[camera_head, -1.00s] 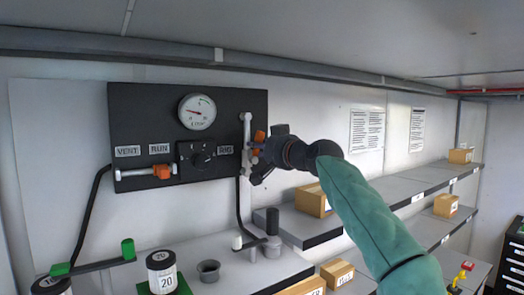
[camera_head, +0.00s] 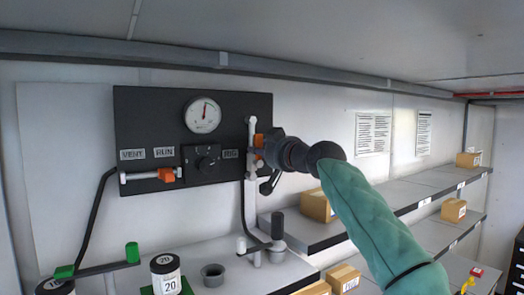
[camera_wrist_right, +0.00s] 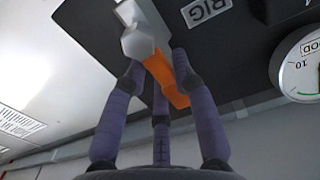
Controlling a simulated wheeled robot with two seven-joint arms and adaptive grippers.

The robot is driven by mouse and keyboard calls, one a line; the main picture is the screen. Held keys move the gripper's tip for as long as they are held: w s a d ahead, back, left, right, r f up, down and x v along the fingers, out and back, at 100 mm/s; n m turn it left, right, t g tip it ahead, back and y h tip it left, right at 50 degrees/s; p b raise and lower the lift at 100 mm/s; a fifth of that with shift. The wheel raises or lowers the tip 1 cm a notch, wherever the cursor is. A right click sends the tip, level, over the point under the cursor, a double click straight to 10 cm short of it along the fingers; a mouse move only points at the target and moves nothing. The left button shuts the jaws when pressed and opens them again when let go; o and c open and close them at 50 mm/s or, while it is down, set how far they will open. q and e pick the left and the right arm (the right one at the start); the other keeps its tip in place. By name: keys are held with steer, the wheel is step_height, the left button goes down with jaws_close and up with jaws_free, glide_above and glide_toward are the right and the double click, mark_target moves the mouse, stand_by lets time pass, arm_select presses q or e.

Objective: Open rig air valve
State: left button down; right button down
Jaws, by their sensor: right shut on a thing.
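The rig air valve has an orange handle (camera_head: 259,141) on a grey vertical pipe (camera_head: 252,128), at the right edge of the black panel (camera_head: 225,105), beside the RIG label (camera_head: 231,154). My right gripper (camera_head: 266,157) is at this handle, coming in from the right. In the right wrist view, the fingers of my right gripper (camera_wrist_right: 160,78) are closed around the orange handle (camera_wrist_right: 172,86), with the grey valve body (camera_wrist_right: 138,40) beyond. The fingers hide part of the handle in the head view. The gauge (camera_head: 203,114) needle points about straight up. My left gripper is out of view.
Another orange handle (camera_head: 167,175) sits on a horizontal pipe at the panel's lower left, below the VENT and RUN labels. A black knob (camera_head: 207,163) is mid-panel. Shelves with boxes (camera_head: 317,205) are at right.

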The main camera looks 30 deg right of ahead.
steer(key=shift+s+d+r, duration=0.15)
steer(key=shift+s+r, duration=0.2)
steer(key=shift+r, duration=0.35)
steer(key=c, duration=0.9)
jaws_free()
steer(key=shift+w, duration=0.15)
steer(key=shift+w+a+f, duration=0.1)
steer(key=shift+a+f, duration=0.1)
steer(key=shift+f, duration=0.15)
steer(key=shift+s+f, duration=0.1)
steer(key=shift+s, duration=0.1)
steer(key=s, duration=1.1)
steer(key=shift+s+d, duration=0.3)
steer(key=shift+d, duration=0.1)
